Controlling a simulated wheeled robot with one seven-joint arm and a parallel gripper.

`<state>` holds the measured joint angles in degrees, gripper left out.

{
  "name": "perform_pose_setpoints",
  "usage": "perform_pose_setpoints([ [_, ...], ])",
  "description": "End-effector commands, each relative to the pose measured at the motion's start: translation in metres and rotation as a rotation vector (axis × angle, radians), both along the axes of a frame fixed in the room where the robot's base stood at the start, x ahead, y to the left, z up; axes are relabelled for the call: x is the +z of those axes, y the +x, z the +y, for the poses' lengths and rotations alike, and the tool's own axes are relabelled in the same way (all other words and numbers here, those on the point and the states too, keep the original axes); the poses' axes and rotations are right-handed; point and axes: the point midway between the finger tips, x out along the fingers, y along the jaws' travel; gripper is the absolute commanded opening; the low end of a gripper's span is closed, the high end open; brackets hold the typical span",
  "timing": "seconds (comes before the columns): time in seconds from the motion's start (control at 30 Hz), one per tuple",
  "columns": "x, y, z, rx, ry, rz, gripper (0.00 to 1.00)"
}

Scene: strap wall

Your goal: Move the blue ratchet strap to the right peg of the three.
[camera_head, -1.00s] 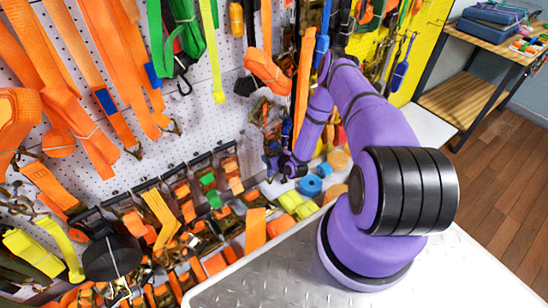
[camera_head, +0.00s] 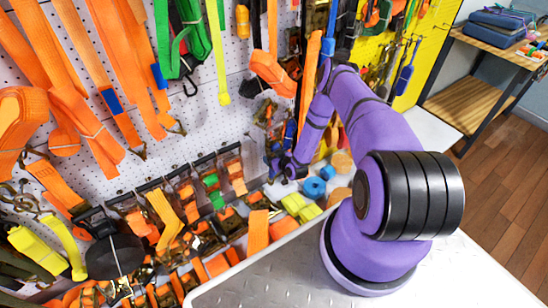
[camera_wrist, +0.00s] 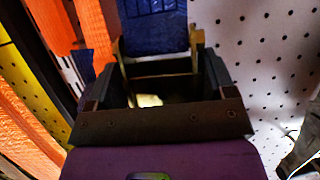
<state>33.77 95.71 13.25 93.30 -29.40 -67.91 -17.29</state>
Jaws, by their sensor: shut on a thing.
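In the wrist view the blue ratchet strap (camera_wrist: 155,32) stands at the top middle, its dark blue webbing above a brassy metal frame. My gripper (camera_wrist: 157,68) is shut on it, with a dark finger on each side of the frame. The strap's upper end runs out of the picture. In the head view my purple arm bends down toward the pegboard, and its dark end (camera_head: 277,165) is small and partly hidden. I cannot make out the strap in the jaws there, nor tell the three pegs apart.
Orange straps (camera_head: 105,80) and green straps (camera_head: 180,35) hang on the white pegboard (camera_head: 215,120). Ratchets and orange straps crowd the lower wall. Blue and yellow rolls (camera_head: 313,187) lie by my arm's end. A wooden bench (camera_head: 480,85) stands at the right.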

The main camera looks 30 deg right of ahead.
Motion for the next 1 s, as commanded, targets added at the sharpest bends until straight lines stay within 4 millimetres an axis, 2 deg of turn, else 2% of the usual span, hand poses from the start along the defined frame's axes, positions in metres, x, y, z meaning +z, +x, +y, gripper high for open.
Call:
perform_pose_setpoints([
  [0.37,0.001,0.001,0.000,-0.001,0.000,-0.003,0.17],
  [0.4,0.001,0.001,0.000,-0.001,0.000,-0.003,0.86],
  [0.47,0.001,0.001,0.000,-0.001,0.000,-0.003,0.99],
  [0.77,0.001,-0.003,0.000,0.000,0.000,0.001,1.00],
  [0.87,0.004,-0.012,-0.001,0.000,0.001,0.002,1.00],
  [1.0,0.014,-0.033,-0.002,0.000,0.001,0.002,1.00],
])
